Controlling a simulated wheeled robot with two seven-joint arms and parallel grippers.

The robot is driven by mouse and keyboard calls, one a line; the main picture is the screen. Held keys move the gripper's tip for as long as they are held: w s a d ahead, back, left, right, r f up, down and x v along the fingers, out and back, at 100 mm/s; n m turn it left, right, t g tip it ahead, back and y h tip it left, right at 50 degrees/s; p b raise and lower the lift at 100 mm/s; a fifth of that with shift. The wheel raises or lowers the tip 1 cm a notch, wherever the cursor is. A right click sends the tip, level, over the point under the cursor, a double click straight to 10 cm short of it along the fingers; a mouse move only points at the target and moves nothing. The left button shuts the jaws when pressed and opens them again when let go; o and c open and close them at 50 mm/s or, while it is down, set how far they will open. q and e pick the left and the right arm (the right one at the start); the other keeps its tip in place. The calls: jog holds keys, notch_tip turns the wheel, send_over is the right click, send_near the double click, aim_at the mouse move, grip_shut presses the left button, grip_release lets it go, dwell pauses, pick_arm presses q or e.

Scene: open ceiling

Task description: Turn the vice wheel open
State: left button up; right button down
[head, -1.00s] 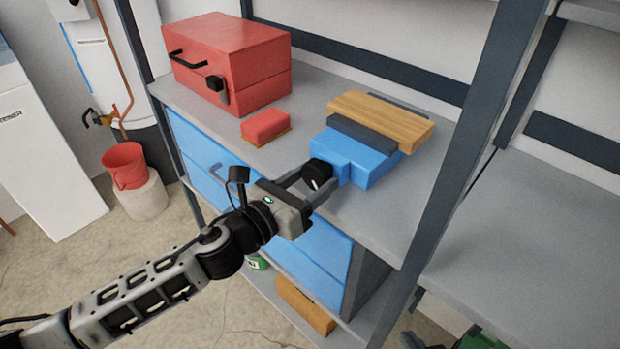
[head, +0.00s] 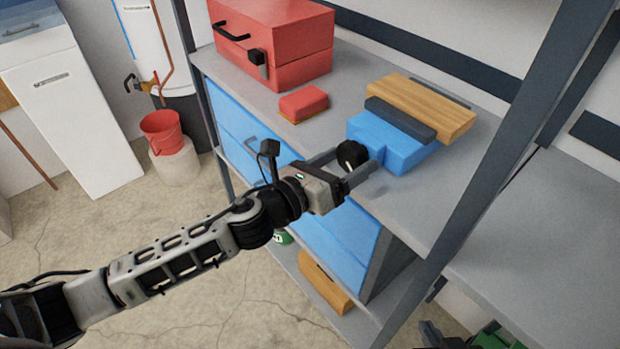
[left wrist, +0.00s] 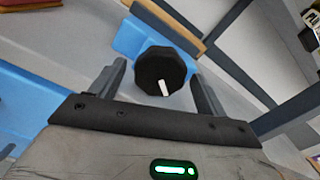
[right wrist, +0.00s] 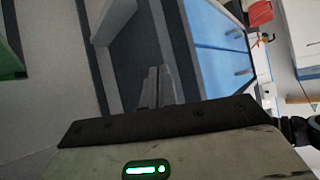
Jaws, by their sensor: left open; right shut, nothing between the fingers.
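The blue vice (head: 400,150) sits on the grey shelf top with a wooden block (head: 425,105) and a dark grey jaw bar (head: 400,119). Its black round wheel (head: 352,154) faces me. My left gripper (head: 356,160) is open, with one finger on each side of the wheel. In the left wrist view the wheel (left wrist: 160,70) lies between the spread fingers, with gaps visible at both sides; its white mark (left wrist: 165,88) points down. My right gripper (right wrist: 158,88) is shut and empty, away from the vice.
A red toolbox (head: 272,42) and a small red block with a yellowish base (head: 303,103) stand left of the vice on the shelf. Blue drawers (head: 240,140) are below. A dark shelf post (head: 500,165) rises right of the vice.

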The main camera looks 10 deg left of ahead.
pick_arm(q)
jog(key=b+v, duration=0.4)
jog(key=v, duration=1.2)
jog(key=shift+b, duration=0.3)
pick_arm(e)
jog(key=shift+w+a+f+m, duration=0.2)
jog(key=shift+a+f+m, duration=0.2)
jog(key=shift+f, duration=0.35)
